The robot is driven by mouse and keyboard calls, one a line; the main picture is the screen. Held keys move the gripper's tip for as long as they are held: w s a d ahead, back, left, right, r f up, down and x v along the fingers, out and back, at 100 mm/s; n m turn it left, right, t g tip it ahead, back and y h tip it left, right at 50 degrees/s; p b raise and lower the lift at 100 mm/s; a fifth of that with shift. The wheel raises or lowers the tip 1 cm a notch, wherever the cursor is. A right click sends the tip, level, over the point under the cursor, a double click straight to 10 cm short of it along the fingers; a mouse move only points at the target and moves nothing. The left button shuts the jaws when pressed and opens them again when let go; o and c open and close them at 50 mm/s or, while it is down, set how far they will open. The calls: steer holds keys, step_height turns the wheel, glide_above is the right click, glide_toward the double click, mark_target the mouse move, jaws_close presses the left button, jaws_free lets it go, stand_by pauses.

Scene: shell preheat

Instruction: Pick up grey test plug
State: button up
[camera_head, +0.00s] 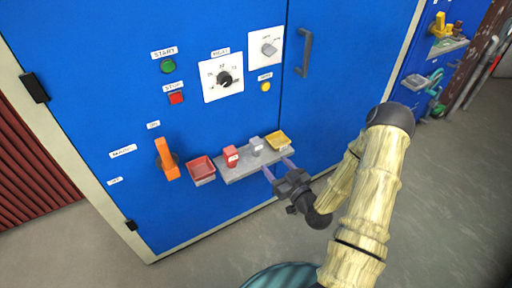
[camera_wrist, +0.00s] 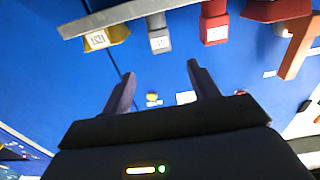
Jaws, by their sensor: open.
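The grey test plug (camera_head: 256,147) has a white label and stands on a grey shelf (camera_head: 232,174) on the blue cabinet front. In the wrist view the grey plug (camera_wrist: 159,38) shows above the gap between the fingers. My gripper (camera_head: 278,168) is open and empty, in front of the shelf near the grey plug and the yellow tray. In the wrist view its two dark fingers (camera_wrist: 160,72) point toward the plug, which is not between them.
A red tray (camera_head: 201,169) and an orange lever (camera_head: 166,159) are left of the shelf. Dials, buttons (camera_head: 168,66) and a door handle (camera_head: 305,52) are above. Green and yellow fittings (camera_head: 437,27) are at far right.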

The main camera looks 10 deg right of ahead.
glide_toward(253, 139)
steer(key=w, duration=0.3)
steer(key=w+f, duration=0.1)
steer(key=shift+w+a+b, duration=0.35)
steer(key=shift+a, duration=0.05)
steer(key=shift+w+a, duration=0.15)
steer(key=shift+w, duration=0.3)
steer(key=shift+b+x, duration=0.35)
steer(key=shift+x, duration=2.25)
steer(key=shift+r, duration=0.1)
steer(key=c, duration=1.1)
